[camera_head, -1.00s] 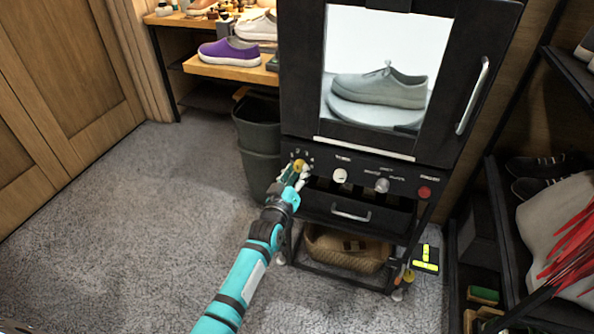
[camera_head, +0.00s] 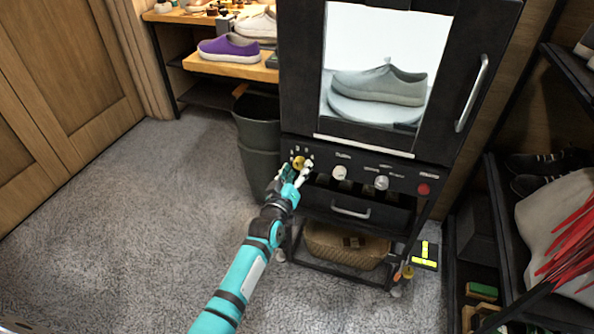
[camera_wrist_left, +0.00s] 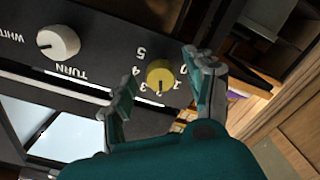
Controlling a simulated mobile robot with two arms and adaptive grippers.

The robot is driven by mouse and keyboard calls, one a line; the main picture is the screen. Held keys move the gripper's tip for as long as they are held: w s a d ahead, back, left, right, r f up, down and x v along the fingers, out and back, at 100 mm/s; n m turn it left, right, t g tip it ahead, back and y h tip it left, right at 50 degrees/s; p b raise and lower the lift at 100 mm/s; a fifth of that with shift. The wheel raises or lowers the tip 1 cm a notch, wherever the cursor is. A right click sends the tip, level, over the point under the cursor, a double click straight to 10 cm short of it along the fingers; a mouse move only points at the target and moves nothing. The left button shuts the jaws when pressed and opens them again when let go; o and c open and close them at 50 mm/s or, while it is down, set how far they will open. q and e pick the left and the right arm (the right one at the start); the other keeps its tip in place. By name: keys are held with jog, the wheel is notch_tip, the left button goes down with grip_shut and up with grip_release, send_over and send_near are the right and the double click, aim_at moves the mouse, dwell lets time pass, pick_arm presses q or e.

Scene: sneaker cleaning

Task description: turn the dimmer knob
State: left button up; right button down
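The dimmer knob is a round yellow knob (camera_head: 298,162) with a number scale around it, at the left end of the black cabinet's control panel (camera_head: 362,171). In the left wrist view the yellow knob (camera_wrist_left: 160,75) has a dark pointer line near the low numbers. My left gripper (camera_head: 295,167) is at the panel with its fingers spread, one on each side of the knob. In the left wrist view my left gripper (camera_wrist_left: 161,64) shows gaps between both fingers and the knob. My right gripper is not in view.
A white knob (camera_head: 339,173), a silver knob (camera_head: 381,183) and a red button (camera_head: 424,190) sit further right on the panel. A drawer handle (camera_head: 350,210) is below. A dark bin (camera_head: 258,135) stands left of the cabinet. The carpet (camera_head: 130,240) at left is clear.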

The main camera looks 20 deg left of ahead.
pick_arm(q)
jog(key=shift+s, duration=0.1)
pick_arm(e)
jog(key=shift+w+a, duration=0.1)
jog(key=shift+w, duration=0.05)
pick_arm(q)
jog(key=s, duration=1.1)
jog(key=shift+s+a, duration=0.2)
jog(key=shift+s, duration=0.2)
